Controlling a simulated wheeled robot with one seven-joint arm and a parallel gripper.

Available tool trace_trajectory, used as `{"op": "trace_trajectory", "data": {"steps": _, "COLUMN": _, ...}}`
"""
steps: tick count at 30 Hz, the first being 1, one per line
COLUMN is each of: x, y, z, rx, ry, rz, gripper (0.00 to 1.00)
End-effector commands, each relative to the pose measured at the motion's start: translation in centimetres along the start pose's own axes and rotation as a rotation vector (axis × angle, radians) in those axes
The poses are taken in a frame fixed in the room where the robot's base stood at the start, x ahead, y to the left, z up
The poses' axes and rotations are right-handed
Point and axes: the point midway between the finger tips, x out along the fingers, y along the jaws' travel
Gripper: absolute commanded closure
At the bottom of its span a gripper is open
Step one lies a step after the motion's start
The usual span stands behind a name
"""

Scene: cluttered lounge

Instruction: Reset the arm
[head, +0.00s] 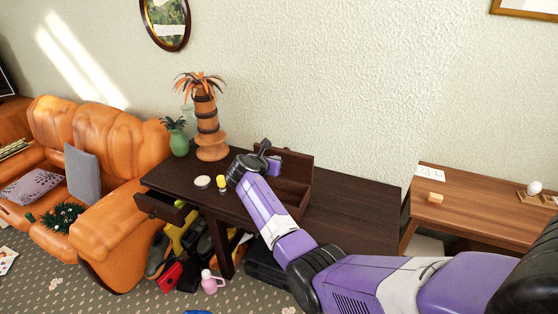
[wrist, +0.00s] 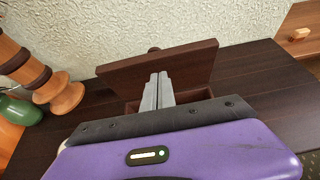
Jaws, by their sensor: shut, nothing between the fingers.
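My purple and white arm reaches across the lower right of the head view toward a dark wooden desk (head: 350,210). My gripper (wrist: 158,78) shows in the wrist view with its two grey fingers together and nothing between them. It is over a dark brown wooden box (wrist: 200,96) whose lid (wrist: 160,66) stands raised behind the fingers. In the head view the box (head: 295,188) sits on the desk against the wall, partly hidden by my arm. I cannot tell whether the fingers touch the box.
A wooden palm-like ornament (head: 207,125) and a green vase (head: 178,138) stand left of the box. A desk drawer (head: 160,206) is pulled open. An orange sofa (head: 110,140) is at left, a lighter table (head: 480,215) at right. Shoes and a pink bottle (head: 211,283) are on the floor.

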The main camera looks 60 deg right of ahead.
Motion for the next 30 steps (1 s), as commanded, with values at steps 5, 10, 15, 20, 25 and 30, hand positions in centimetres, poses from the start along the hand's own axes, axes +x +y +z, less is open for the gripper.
{"op": "trace_trajectory", "data": {"steps": 5, "x": -2.6, "y": -0.1, "z": 2.4, "rx": 0.002, "ry": 0.001, "rz": 0.0, "gripper": 1.0}}
{"op": "trace_trajectory", "data": {"steps": 10, "x": -4.4, "y": -0.1, "z": 4.1, "rx": 0.0, "ry": 0.002, "rz": -0.001, "gripper": 1.0}}
{"op": "trace_trajectory", "data": {"steps": 15, "x": -5.3, "y": -0.1, "z": 5.0, "rx": -0.002, "ry": 0.004, "rz": -0.001, "gripper": 1.0}}
{"op": "trace_trajectory", "data": {"steps": 20, "x": -5.4, "y": -0.1, "z": 5.1, "rx": -0.003, "ry": 0.004, "rz": -0.002, "gripper": 1.0}}
{"op": "trace_trajectory", "data": {"steps": 25, "x": -5.4, "y": -0.1, "z": 5.1, "rx": 0.014, "ry": 0.003, "rz": -0.002, "gripper": 1.0}}
{"op": "trace_trajectory", "data": {"steps": 30, "x": -5.5, "y": 1.5, "z": 6.0, "rx": 0.198, "ry": -0.02, "rz": 0.067, "gripper": 1.0}}
